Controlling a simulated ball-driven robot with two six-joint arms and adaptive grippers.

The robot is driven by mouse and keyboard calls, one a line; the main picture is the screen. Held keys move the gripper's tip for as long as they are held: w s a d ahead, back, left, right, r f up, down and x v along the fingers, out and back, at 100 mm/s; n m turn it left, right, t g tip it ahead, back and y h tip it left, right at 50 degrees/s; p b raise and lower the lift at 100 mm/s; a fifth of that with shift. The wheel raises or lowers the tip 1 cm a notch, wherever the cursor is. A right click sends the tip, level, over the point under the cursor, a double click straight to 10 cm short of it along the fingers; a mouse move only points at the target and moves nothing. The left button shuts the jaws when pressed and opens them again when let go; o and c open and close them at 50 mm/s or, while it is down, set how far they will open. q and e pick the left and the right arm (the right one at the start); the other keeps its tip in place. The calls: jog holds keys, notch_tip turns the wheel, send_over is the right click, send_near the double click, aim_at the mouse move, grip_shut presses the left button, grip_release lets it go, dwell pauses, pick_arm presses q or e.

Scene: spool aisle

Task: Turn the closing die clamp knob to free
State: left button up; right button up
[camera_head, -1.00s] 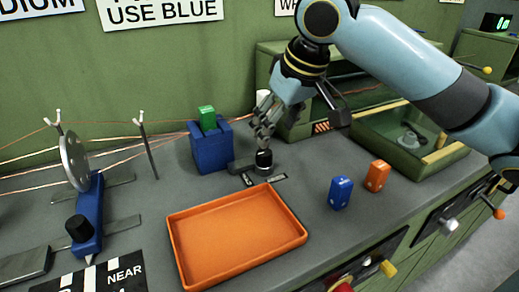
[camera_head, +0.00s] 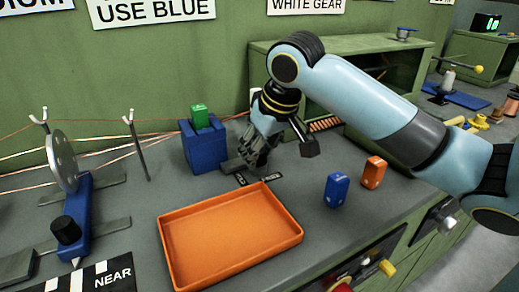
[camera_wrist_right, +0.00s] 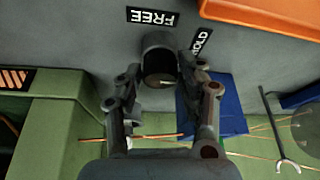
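The black clamp knob (camera_wrist_right: 158,60) stands on the grey bench beside the FREE label (camera_wrist_right: 152,17) and the HOLD label (camera_wrist_right: 202,40). In the wrist view my right gripper (camera_wrist_right: 160,72) is open, with a fingertip on either side of the knob; I cannot tell if they touch it. In the head view the right gripper (camera_head: 255,163) points down over the knob and hides it. The blue die block (camera_head: 204,151) with a green piece (camera_head: 200,116) on top stands just left of the gripper. My left gripper is not in view.
An orange tray (camera_head: 166,246) lies in front of the gripper. A blue block (camera_head: 337,190) and an orange block (camera_head: 373,172) stand to the right. Copper wires run past forked posts (camera_head: 139,150) to the left. A green cabinet (camera_head: 330,58) stands behind my right arm.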

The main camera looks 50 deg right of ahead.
jog(key=c, duration=0.6)
jog(key=shift+r+n+p, duration=0.15)
jog(key=shift+n+p, duration=0.35)
jog(key=shift+p, duration=0.4)
jog(key=n+y+p, duration=0.1)
jog(key=n+p, duration=0.2)
jog(key=shift+d+r+y+p, duration=0.1)
jog(key=shift+d+y+p, duration=0.05)
jog(key=shift+y+p, duration=0.2)
jog(key=n+y+p, duration=0.1)
jog(key=n, duration=0.1)
jog(key=shift+n+g+p, duration=0.3)
jog(key=shift+n, duration=1)
jog(key=n, duration=0.1)
jog(key=n+g+y, duration=0.1)
jog(key=shift+w+f+n, duration=0.1)
jog(key=shift+f+n, duration=0.15)
jog(key=shift+n, duration=0.15)
jog(key=n+g+y, duration=0.1)
jog(key=n, duration=0.2)
jog(key=shift+d+b, duration=0.1)
jog(key=shift+b, duration=0.3)
jog(key=shift+n+g+b, duration=0.5)
jog(key=shift+n+g, duration=0.1)
jog(key=shift+n, duration=1.1)
